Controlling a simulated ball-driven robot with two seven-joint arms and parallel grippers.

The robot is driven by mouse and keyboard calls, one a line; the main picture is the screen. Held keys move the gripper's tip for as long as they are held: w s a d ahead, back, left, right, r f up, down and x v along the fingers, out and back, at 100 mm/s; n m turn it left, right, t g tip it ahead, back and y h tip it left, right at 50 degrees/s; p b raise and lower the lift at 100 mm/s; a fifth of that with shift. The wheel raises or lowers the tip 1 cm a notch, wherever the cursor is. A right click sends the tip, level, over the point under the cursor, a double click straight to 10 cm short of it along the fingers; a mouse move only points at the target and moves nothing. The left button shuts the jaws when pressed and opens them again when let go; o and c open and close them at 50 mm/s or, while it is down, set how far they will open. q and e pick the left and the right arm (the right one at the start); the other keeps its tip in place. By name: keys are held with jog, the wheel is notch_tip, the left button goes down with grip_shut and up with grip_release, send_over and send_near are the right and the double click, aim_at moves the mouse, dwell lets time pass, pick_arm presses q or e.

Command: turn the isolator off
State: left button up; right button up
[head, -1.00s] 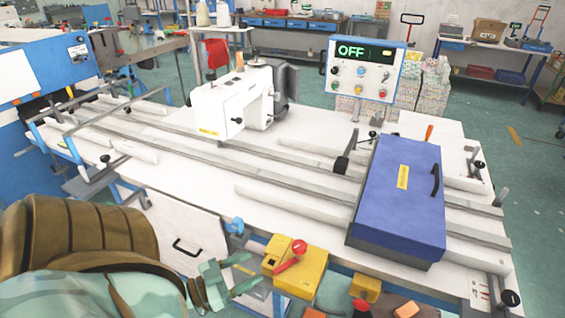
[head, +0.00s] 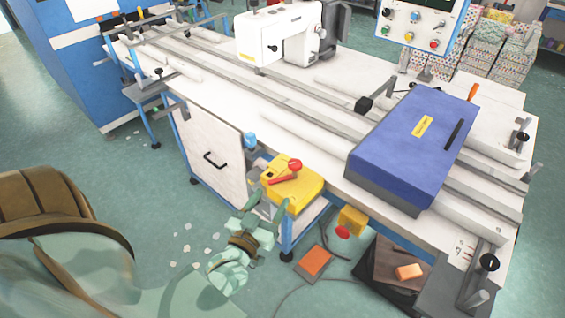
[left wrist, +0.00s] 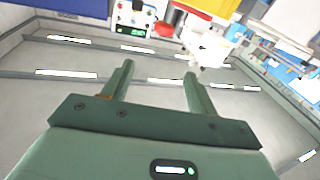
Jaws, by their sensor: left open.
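The isolator is a yellow box (head: 304,192) at the front edge of the sewing bench, with a red handle (head: 284,179) on top ending in a round red knob. The handle lies slanted across the box. My left gripper (head: 266,204) is just below and left of the box, fingers pointing up towards it. Its fingers stand apart with nothing between them in the left wrist view (left wrist: 157,72). A yellow and red shape at that view's top edge is probably the isolator. Whether a finger touches the box, I cannot tell. My right gripper is not in view.
A blue case (head: 412,145) lies on the bench to the right. A smaller yellow box (head: 352,220) with a red button hangs under the bench edge. A blue knob (head: 250,141) sits left of the isolator. The control panel (head: 412,28) is cut off at the top.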

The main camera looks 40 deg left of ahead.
aim_at(291, 168)
pick_arm(q)
jog(key=shift+m+g, duration=0.4)
jog(key=b+x, duration=0.1)
jog(key=x, duration=0.9)
jog(key=f+b+x, duration=0.1)
jog(key=x, duration=0.5)
jog(key=shift+f+b, duration=0.15)
jog(key=shift+b, duration=0.15)
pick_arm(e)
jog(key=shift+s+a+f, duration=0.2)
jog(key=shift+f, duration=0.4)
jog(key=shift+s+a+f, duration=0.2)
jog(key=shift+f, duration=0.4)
pick_arm(q)
grip_shut()
jog(key=shift+a, duration=0.1)
